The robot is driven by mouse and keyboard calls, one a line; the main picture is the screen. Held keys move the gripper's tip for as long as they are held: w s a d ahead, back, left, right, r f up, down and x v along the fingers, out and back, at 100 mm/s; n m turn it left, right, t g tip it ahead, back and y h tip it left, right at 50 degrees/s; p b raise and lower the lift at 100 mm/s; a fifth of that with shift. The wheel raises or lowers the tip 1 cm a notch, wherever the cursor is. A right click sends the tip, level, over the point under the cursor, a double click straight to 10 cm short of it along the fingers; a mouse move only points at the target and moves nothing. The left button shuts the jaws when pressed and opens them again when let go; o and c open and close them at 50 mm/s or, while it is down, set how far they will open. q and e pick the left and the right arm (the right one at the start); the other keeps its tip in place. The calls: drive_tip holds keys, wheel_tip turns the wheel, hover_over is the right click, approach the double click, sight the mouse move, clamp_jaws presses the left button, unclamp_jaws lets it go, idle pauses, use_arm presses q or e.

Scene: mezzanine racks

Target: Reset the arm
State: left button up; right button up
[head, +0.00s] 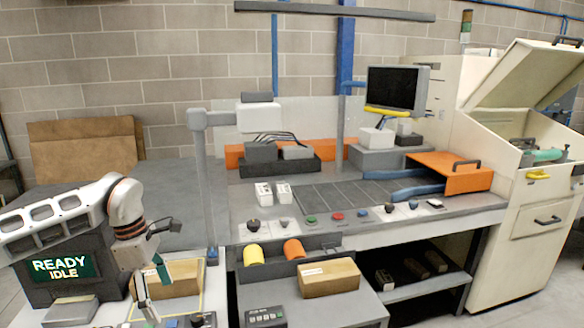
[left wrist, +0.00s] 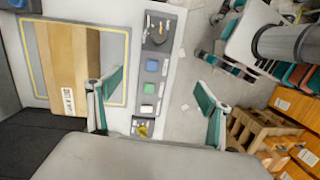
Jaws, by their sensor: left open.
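My left arm (head: 125,205) comes in from the left in the head view and bends down at its wrist. My left gripper (head: 152,287) hangs low at the bottom left, in front of a brown box (head: 182,277). In the left wrist view, the two green-padded fingers of my left gripper (left wrist: 160,92) stand wide apart with nothing between them. The brown box (left wrist: 68,70) lies inside a yellow outline, left of the fingers. My right gripper is not in view.
A control strip (left wrist: 150,75) with a knob and coloured buttons lies beyond the fingers. A dark display (head: 65,267) reading "READY IDLE" stands near my arm. Another box (head: 328,280) sits right of it. A grey post (head: 207,185) rises behind the gripper.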

use_arm(q)
drive_tip(key=s+d+f+g+h, duration=0.1)
drive_tip(key=s+d+f+h, duration=0.15)
drive_tip(key=d, duration=0.55)
drive_tip(key=s+d+f+h, duration=0.2)
drive_tip(key=s+d+h, duration=0.1)
drive_tip(key=d, duration=0.4)
drive_tip(key=s+d+f+g+h, duration=0.1)
drive_tip(key=s+d+f+h, duration=0.15)
drive_tip(key=d, duration=0.55)
drive_tip(key=s+d+r+n+t+h, duration=0.35)
drive_tip(key=d+r+n+h, duration=0.35)
drive_tip(key=d+n+h, duration=0.3)
drive_tip(key=w+a+f+n+t+y, duration=0.2)
drive_tip(key=a+f+n+t+y, duration=0.2)
drive_tip(key=n+t, duration=0.55)
drive_tip(key=w+a+f+n+t+y, duration=0.2)
drive_tip(key=a+f+n+t+y, duration=0.25)
drive_tip(key=n, duration=0.95)
drive_tip(key=s+a+f+n+g+y, duration=0.2)
drive_tip(key=s+a+f+n+y, duration=0.2)
drive_tip(key=s+a+f+n, duration=0.3)
drive_tip(key=s+a+f+n+g+y, duration=0.2)
drive_tip(key=s+a+f+n+y, duration=0.3)
drive_tip(key=f, duration=1)
drive_tip(key=s+a+n, duration=0.2)
drive_tip(key=s+a, duration=0.1)
drive_tip(key=s, duration=0.1)
drive_tip(key=shift+a+f, duration=0.3)
drive_tip(key=shift+g, duration=0.25)
